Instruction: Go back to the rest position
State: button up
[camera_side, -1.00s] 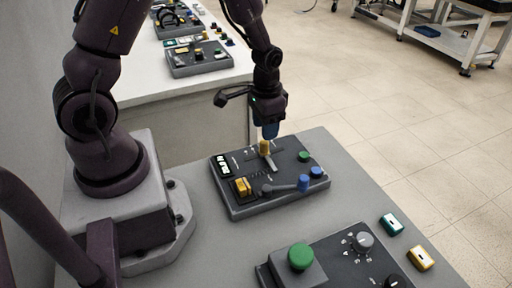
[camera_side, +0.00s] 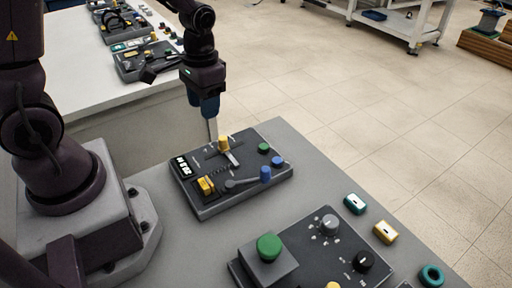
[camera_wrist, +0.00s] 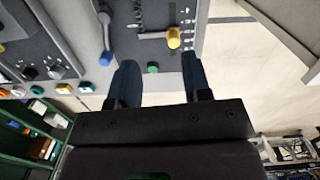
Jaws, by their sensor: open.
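My gripper (camera_side: 208,112) hangs above the far edge of the dark control panel (camera_side: 203,208) in the side view. Its blue fingers point down, a little above and left of the yellow slider knob (camera_side: 223,143). In the wrist view my gripper (camera_wrist: 160,78) shows two separate fingers with nothing between them. The yellow knob (camera_wrist: 173,38) lies beyond them, apart from the fingers. A green button (camera_wrist: 152,68) shows between the fingers. A lever with a blue end (camera_side: 265,173) lies along the panel's near side.
A second panel with a large green button (camera_side: 269,247) stands nearer the camera. Another bench (camera_side: 95,70) with similar panels stands behind. The air around my gripper looks clear.

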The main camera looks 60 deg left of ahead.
jog(key=s+d+r+t, duration=0.2)
jog(key=s+r+t, duration=0.1)
jog(key=r, duration=0.5)
jog(key=s+d+r+m+t, duration=0.1)
jog(key=s+d+r+t, duration=0.2)
jog(key=r, duration=0.6)
jog(key=s, duration=0.2)
jog(key=shift+s+d, duration=0.2)
jog(key=shift+s, duration=0.15)
jog(key=shift+c, duration=0.3)
dwell(4.7)
